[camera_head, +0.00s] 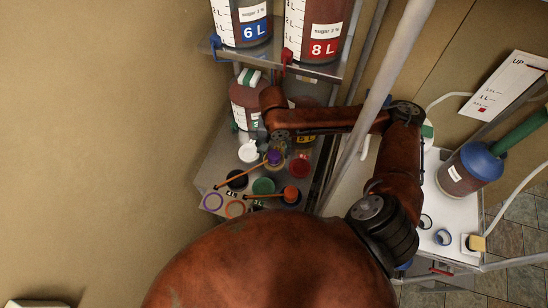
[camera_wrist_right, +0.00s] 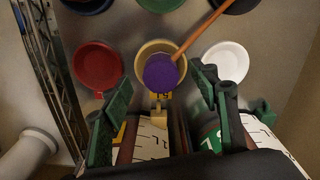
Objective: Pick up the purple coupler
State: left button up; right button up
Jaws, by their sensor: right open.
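The purple coupler (camera_head: 274,157) sits on the lower shelf, at the end of a thin orange rod. In the right wrist view the purple coupler (camera_wrist_right: 160,73) is over a yellow round cup (camera_wrist_right: 147,52), its rod running up and right. I cannot tell whether it rests in the cup. My right gripper (camera_wrist_right: 158,103) is open, its green-padded fingers apart and empty, with the coupler ahead between their lines. In the head view my right gripper (camera_head: 262,134) is just above and left of the coupler and partly hidden by its arm. My left gripper is not in view.
A red cup (camera_wrist_right: 97,66) and a white cup (camera_wrist_right: 227,61) flank the yellow one. An orange coupler (camera_head: 291,194) with its own rod lies nearer, by a green cup (camera_head: 263,186). The 6 L bucket (camera_head: 240,25) and 8 L bucket (camera_head: 312,35) stand on the shelf above.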

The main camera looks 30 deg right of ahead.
aim_at(274, 156)
notch_tip(274, 156, down, 5)
jog(key=shift+r, duration=0.15)
jog(key=shift+c, duration=0.7)
jog(key=c, duration=1.3)
